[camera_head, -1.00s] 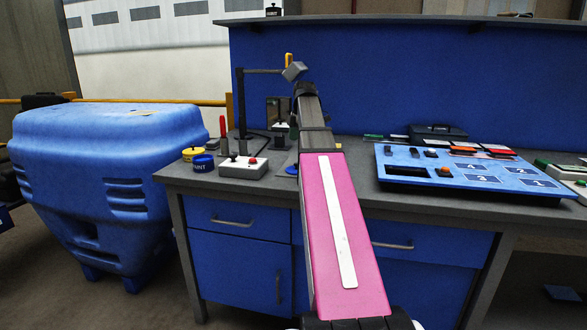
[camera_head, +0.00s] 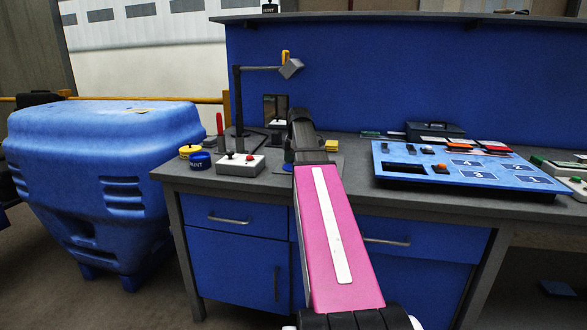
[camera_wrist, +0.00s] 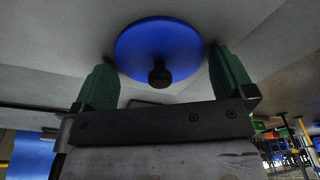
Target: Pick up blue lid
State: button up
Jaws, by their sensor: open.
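The blue lid (camera_wrist: 155,42) is a round disc with a black knob (camera_wrist: 159,74), lying on a grey surface in the wrist view. My gripper (camera_wrist: 162,62) is open, with one green finger on each side of the lid's near part. The knob lies between the fingers, and nothing is held. I cannot tell whether the fingers touch the lid. In the head view only a small blue edge of the lid (camera_head: 288,167) shows left of my arm; my arm hides the rest and my gripper.
On the workbench (camera_head: 350,180) stand a lamp-like stand (camera_head: 237,105), a white button box (camera_head: 240,165), and yellow (camera_head: 190,151) and blue (camera_head: 200,160) paint tins to the left. A blue numbered panel (camera_head: 465,172) lies to the right. A blue wall rises behind.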

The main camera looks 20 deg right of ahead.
jog(key=c, duration=0.6)
